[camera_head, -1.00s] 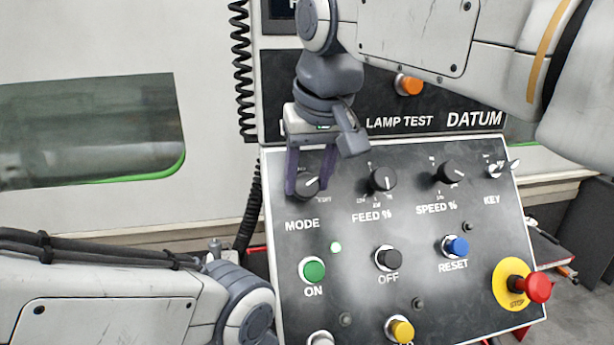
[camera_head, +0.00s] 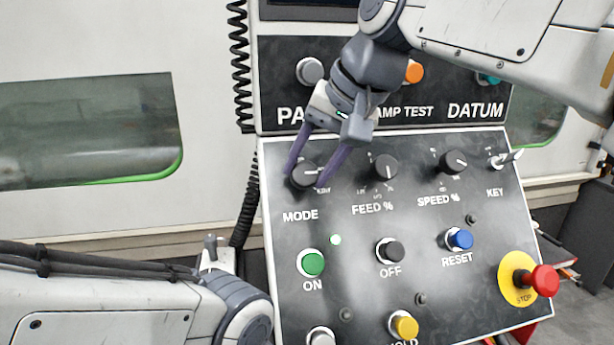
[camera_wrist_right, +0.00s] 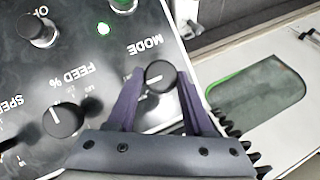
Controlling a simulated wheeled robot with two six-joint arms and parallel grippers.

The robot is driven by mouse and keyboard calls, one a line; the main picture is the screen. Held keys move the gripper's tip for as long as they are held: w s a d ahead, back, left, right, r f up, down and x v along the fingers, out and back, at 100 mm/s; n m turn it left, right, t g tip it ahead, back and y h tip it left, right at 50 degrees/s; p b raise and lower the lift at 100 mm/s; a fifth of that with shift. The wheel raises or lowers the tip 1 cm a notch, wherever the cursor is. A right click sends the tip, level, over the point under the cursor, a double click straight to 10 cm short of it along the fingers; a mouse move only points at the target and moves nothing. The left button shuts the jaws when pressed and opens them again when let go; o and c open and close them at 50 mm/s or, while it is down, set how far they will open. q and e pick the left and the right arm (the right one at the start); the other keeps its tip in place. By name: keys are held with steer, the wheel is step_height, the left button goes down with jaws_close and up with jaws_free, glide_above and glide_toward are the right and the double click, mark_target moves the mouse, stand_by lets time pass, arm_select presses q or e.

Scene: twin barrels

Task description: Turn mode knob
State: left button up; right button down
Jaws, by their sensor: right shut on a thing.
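The black mode knob (camera_head: 305,174) sits above the MODE label at the upper left of the control panel (camera_head: 350,290). My right gripper (camera_head: 306,179) reaches down to it from the upper right, one purple finger on each side. It is shut on the knob. In the right wrist view the knob (camera_wrist_right: 159,75) stands between the two fingers (camera_wrist_right: 160,92), its white pointer line showing. In the head view the pointer points roughly right. My left arm shows at the lower left, but its gripper is out of view.
The feed knob (camera_head: 384,167) and speed knob (camera_head: 453,161) are to the right of the mode knob. The key switch (camera_head: 503,159), green ON button (camera_head: 312,263) and red stop button (camera_head: 544,281) share the panel. A coiled black cable (camera_head: 240,65) hangs left of it.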

steer(key=m+b, duration=0.1)
steer(key=m+y+b, duration=0.1)
steer(key=shift+d+f+m+t, duration=0.2)
steer(key=shift+m+t, duration=0.1)
steer(key=shift+m, duration=0.1)
steer(key=shift+m+t+y+b, duration=0.4)
steer(key=shift+m+y+b, duration=0.3)
steer(key=shift+m+b, duration=0.3)
steer(key=shift+s+r, duration=0.1)
steer(key=shift+c, duration=1.5)
jaws_free()
steer(key=v, duration=1)
steer(key=shift+d+b, duration=0.15)
steer(key=shift+b, duration=0.3)
